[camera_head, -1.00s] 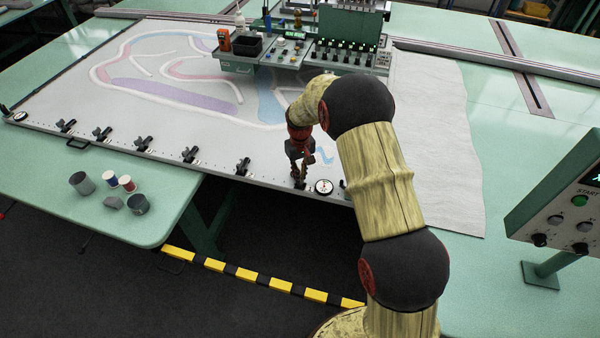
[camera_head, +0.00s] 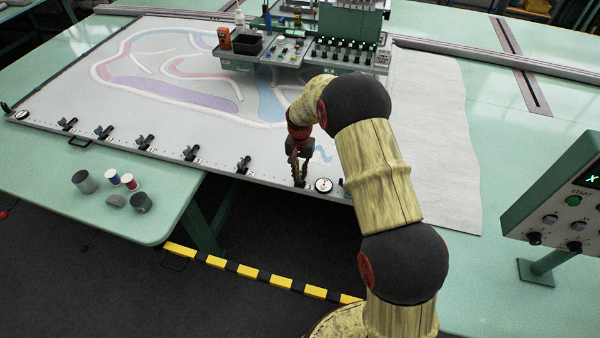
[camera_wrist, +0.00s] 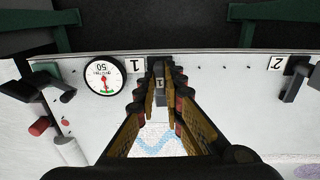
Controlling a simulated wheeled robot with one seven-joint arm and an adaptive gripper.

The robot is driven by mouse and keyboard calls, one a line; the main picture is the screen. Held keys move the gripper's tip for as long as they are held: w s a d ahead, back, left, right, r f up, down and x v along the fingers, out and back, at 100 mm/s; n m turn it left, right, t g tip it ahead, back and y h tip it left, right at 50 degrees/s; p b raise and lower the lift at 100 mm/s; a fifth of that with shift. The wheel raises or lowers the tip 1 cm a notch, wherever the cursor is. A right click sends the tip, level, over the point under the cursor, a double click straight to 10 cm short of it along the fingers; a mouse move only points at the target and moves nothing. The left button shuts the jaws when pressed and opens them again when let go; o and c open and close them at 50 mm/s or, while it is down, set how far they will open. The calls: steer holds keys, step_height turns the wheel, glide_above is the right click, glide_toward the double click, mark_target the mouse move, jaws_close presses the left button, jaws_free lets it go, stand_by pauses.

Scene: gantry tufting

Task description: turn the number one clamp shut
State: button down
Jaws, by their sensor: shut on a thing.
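The number one clamp (camera_wrist: 159,84) is a dark lever marked 1, on the front edge of the frame, beside a white plate with a 1 (camera_wrist: 133,65). My gripper (camera_wrist: 164,76) has its two fingers on either side of the lever and is shut on it. In the head view my gripper (camera_head: 300,182) points down at the frame's front rail, just left of a round dial (camera_head: 323,185). The fingers and arm hide most of this clamp there, so its exact angle is hard to tell.
The dial (camera_wrist: 104,74) stands close beside the number one plate. The number two clamp (camera_wrist: 295,80) is further along the rail. Several other black clamps (camera_head: 145,142) line the front edge. Cups and spools (camera_head: 127,181) stand on the left table. A control box (camera_head: 570,205) is at right.

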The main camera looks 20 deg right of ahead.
mark_target(300, 174)
steer(key=shift+w, duration=0.1)
steer(key=shift+r, duration=0.1)
stand_by(0.4)
steer(key=c, duration=1.9)
jaws_free()
step_height(300, 174, up, 12)
